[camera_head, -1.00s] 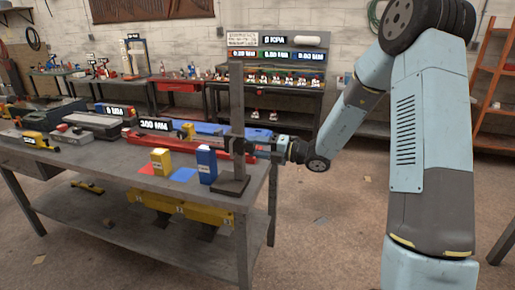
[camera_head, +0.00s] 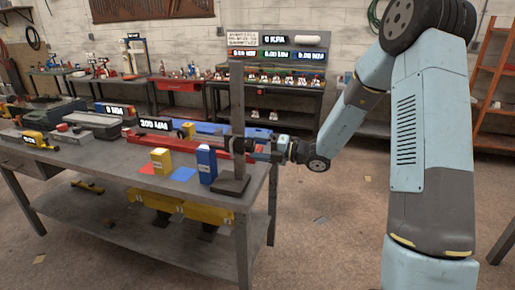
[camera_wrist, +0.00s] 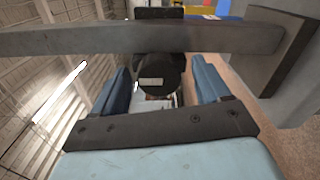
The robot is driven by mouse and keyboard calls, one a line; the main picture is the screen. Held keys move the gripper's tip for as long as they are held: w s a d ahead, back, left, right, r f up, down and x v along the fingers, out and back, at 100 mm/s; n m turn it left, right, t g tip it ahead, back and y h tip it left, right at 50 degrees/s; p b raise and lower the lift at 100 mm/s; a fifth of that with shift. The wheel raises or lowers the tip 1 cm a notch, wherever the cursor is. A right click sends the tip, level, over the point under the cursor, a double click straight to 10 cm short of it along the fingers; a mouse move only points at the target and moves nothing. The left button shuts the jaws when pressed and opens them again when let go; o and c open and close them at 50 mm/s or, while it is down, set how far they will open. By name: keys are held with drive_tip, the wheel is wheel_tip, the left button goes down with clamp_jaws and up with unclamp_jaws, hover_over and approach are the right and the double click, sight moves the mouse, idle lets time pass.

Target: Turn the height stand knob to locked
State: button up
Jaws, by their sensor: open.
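The height stand (camera_head: 237,110) is a dark grey upright post on a square base (camera_head: 232,184) at the bench's right corner. In the wrist view its post (camera_wrist: 70,40) runs across the picture, with the base (camera_wrist: 287,55) at right. The knob (camera_wrist: 160,75) is a dark round cylinder with a pale label. My gripper (camera_wrist: 164,85) is open, one blue finger on each side of the knob, with gaps showing. The label's text is too small to read. In the head view my gripper (camera_head: 258,147) is beside the post, and the knob cannot be made out there.
A blue block (camera_head: 206,165) and a yellow block (camera_head: 161,161) stand left of the post, near red and blue mats. A red rail (camera_head: 185,149) and black readouts lie behind them. The floor right of the bench (camera_head: 325,225) is clear.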

drive_tip(key=v, duration=1.4)
drive_tip(key=shift+a, duration=0.1)
drive_tip(key=s+a+r+n+g+h, duration=0.2)
drive_tip(key=s+r+n+g+h, duration=0.15)
drive_tip(key=s+n, duration=0.6)
drive_tip(key=s+a+r+n+g+h, duration=0.1)
drive_tip(key=s+r+n+g+h, duration=0.3)
drive_tip(key=s+n, duration=0.55)
drive_tip(key=s+d+r+n+t+h, duration=0.7)
drive_tip(key=s+d+n+h, duration=0.2)
drive_tip(key=n, duration=1)
drive_tip(key=shift+s+d, duration=0.55)
drive_tip(key=shift+h, duration=0.25)
